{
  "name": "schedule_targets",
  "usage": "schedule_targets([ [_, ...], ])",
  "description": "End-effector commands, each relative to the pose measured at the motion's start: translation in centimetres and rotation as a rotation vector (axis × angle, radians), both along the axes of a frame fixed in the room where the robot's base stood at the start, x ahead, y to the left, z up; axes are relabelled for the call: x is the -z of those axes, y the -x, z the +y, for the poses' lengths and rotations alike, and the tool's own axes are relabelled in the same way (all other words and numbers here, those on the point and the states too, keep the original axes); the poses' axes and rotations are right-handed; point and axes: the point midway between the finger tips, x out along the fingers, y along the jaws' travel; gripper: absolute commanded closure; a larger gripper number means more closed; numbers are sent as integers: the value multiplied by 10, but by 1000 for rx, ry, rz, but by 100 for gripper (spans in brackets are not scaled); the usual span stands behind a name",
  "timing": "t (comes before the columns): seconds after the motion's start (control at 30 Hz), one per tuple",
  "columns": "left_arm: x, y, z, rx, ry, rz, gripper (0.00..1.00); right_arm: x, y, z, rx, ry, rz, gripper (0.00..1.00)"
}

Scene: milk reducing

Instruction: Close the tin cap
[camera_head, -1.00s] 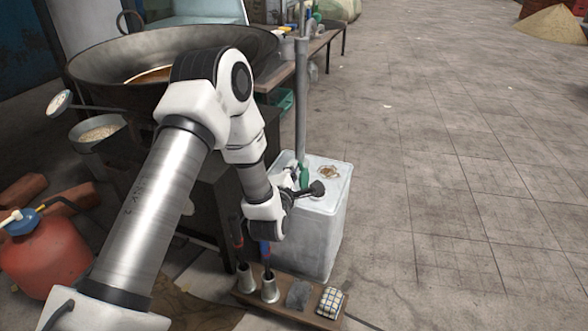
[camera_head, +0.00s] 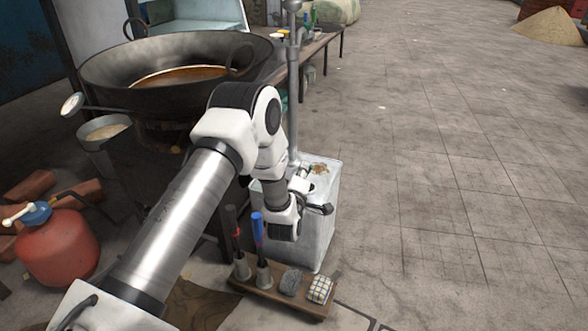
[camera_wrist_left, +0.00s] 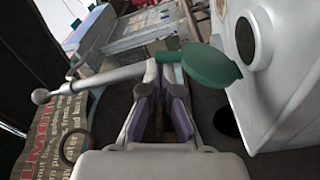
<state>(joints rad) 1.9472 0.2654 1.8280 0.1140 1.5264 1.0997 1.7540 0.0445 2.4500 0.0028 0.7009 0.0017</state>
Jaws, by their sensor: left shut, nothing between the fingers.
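The white tin (camera_head: 322,240) stands on the floor beside the wok stand. In the left wrist view its pale wall (camera_wrist_left: 285,85) fills the right side, with a round dark opening (camera_wrist_left: 245,42). The green round cap (camera_wrist_left: 211,66) hangs off the opening, just beyond and to the right of my fingertips; a green strip runs left from it. In the head view I cannot make out the cap. My left gripper (camera_head: 318,207) is at the tin's near upper edge, shut and empty; its fingers (camera_wrist_left: 164,82) show in the wrist view. My right gripper is not in view.
A low wooden board (camera_head: 270,289) with tools in metal cups stands in front of the tin. A large wok (camera_head: 110,80) on a dark stand is at left, with a red tank (camera_head: 57,253) below. A vertical metal pole (camera_head: 294,100) rises behind the tin. Open paving lies right.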

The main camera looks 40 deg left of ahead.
Motion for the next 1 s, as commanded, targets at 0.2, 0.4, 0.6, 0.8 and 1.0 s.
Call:
schedule_targets([
  [0.2, 5, -12, -13, 1, -198, 49, 100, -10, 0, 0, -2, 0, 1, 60],
  [0.4, 14, -15, -25, 1, -381, 93, 100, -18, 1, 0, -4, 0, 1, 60],
  [0.6, 25, -17, -35, 0, -565, 137, 100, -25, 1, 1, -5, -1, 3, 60],
  [0.8, 37, -19, -42, 0, -732, 178, 100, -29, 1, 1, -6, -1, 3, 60],
  [1.0, 47, -20, -47, 0, -835, 202, 100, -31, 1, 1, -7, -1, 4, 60],
])
